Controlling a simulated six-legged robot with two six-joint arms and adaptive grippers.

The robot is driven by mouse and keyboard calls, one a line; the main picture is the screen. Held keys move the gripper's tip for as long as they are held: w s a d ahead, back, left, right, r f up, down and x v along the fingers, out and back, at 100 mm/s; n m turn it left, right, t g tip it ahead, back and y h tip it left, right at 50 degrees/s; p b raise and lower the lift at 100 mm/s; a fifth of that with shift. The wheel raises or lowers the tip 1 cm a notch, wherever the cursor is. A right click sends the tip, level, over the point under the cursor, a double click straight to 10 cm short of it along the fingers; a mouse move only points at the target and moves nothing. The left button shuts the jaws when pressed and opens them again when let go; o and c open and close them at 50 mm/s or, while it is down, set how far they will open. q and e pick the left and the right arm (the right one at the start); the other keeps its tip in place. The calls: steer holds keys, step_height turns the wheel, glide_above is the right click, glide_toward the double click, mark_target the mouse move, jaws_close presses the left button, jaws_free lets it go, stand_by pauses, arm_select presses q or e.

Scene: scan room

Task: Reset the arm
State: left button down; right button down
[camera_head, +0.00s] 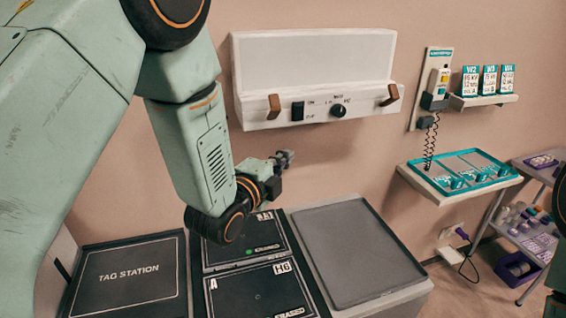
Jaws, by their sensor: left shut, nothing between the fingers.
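My left arm comes in from the left and fills much of the left side of the view. Its gripper (284,158) is shut and empty, held in the air in front of the wall, above the back of the counter and below the white wall panel (312,70). It is small and partly turned away, and it touches nothing that I can see. My right gripper is not in view; only a dark sliver of what may be my right arm shows at the right edge.
Below lie a black tag station mat (130,277), black plates marked H6 (262,291) and ERASED, and an empty grey tray (358,252). A teal tray (463,171), a corded handset (438,85) and cards (488,80) line the wall. A shelf cart (527,225) stands right.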

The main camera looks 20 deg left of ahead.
arm_select(q)
steer(key=shift+s, duration=0.15)
steer(key=s+a+f+n+g+y+b, duration=0.1)
steer(key=s+f+n+g, duration=0.2)
steer(key=s+f+n, duration=0.35)
steer(key=s+a+f+n+g+y+b, duration=0.1)
steer(key=s+a+f+n+g+b, duration=0.2)
steer(key=f, duration=0.7)
steer(key=s+f+n+g+y, duration=0.1)
steer(key=s+f+n+g, duration=0.2)
steer(key=s+f+n, duration=0.4)
steer(key=s+a+f+n+g+b, duration=0.2)
steer(key=s+f+g+b, duration=0.6)
steer(key=s+f, duration=1.3)
steer(key=s+n, duration=0.1)
steer(key=s, duration=0.2)
steer(key=shift+b, duration=0.35)
steer(key=shift+s+n+y, duration=0.15)
steer(key=shift+n+y, duration=0.1)
steer(key=shift+y, duration=0.05)
